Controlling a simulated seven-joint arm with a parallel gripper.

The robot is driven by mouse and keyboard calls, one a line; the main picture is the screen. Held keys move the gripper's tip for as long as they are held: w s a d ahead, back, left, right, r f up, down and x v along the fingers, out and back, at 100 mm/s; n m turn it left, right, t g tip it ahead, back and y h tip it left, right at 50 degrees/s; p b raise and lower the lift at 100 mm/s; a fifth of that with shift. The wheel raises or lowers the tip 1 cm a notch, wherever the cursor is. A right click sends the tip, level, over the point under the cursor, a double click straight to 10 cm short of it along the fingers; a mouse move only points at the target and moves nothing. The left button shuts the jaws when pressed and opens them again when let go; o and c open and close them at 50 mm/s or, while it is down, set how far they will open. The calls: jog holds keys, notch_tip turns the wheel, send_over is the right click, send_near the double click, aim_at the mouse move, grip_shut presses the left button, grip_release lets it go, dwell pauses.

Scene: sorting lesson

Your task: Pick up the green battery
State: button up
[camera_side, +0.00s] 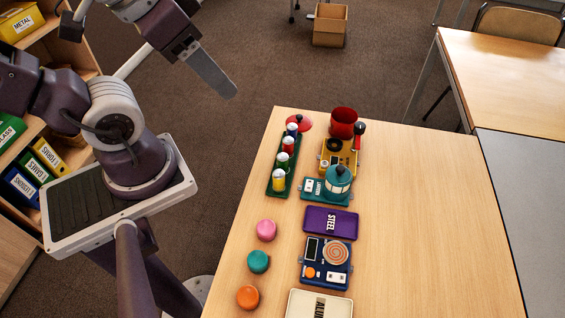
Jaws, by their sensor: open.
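The green battery (283,163), with a pale top, stands upright in a dark green holder (269,190) on the wooden table. It is in a row between a red battery (288,146) behind it and a yellow battery (279,181) in front. A blue battery (292,131) stands at the far end. My gripper (228,90) is empty and open, in the air to the left of the table's far left corner. It is well apart from the green battery. The fingers overlap in this view, so the gap between them is hidden.
A red dish-like piece (302,121) sits close behind the holder. A yellow device (345,158) with a red cup and a teal lantern (337,181) stand close on its right. Pink (266,230), teal (259,261) and orange (248,297) round pieces lie nearer. The table's right side is clear.

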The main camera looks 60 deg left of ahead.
jog(key=w+a+f+m+g+y, duration=0.3)
jog(key=w+a+f+m, duration=0.25)
jog(key=w, duration=0.35)
jog(key=m+g+h, duration=0.3)
jog(key=m, duration=0.9)
send_over(283, 156)
jog(key=f, duration=2.5)
jog(key=shift+w+f, duration=0.25)
jog(key=shift+f, duration=0.1)
jog(key=f, duration=0.7)
jog(key=shift+s, duration=0.25)
grip_shut()
